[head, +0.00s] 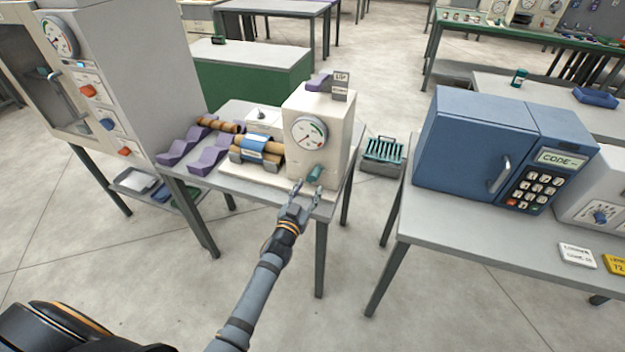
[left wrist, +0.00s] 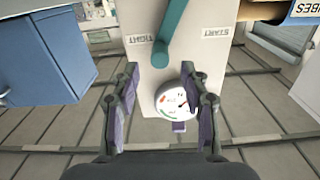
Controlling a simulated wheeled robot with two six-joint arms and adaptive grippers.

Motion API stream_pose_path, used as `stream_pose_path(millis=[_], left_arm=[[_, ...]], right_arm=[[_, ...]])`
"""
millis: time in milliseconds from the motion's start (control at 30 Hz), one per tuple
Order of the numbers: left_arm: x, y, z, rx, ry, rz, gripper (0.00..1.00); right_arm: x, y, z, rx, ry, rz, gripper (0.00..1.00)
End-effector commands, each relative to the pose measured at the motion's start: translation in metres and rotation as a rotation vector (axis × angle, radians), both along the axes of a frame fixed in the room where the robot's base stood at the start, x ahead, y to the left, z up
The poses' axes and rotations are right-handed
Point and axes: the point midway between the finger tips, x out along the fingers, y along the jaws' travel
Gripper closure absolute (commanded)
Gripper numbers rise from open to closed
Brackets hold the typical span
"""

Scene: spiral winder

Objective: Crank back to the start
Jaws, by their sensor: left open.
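The spiral winder is a cream box (head: 333,120) with a round dial (head: 309,133) on its front and a teal crank (head: 315,173) low on that face. Rolls with a blue band (head: 252,146) lie beside the box on its base. In the left wrist view the picture is turned over: the teal crank (left wrist: 169,35) lies between the labels TIGHT (left wrist: 139,39) and START (left wrist: 215,31), its lower end nearer TIGHT. The dial (left wrist: 175,99) shows between my fingers. My left gripper (head: 297,186) is open and empty, just in front of the crank, apparently apart from it.
Purple cradles (head: 211,155) stand on the winder's table, left of the rolls. A rack of teal rods (head: 383,150) stands right of the table. A tall grey machine (head: 140,70) stands at left.

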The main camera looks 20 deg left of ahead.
Motion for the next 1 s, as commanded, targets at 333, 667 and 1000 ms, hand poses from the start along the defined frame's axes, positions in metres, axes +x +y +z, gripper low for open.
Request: stream_pose_path(millis=[333,667,1000], left_arm=[[0.053,-0.002,-0.001,0.0,0.0,0.0,0.55],[0.055,-0.002,-0.001,0.0,0.002,0.0,0.59],[0.055,-0.002,-0.001,0.0,0.002,0.0,1.0]], right_arm=[[0.007,0.001,-0.011,0.001,-0.01,0.0,1.0],[0.007,0.001,-0.01,0.0,-0.011,0.0,1.0],[0.007,0.0,-0.01,0.0,-0.011,0.0,1.0]])
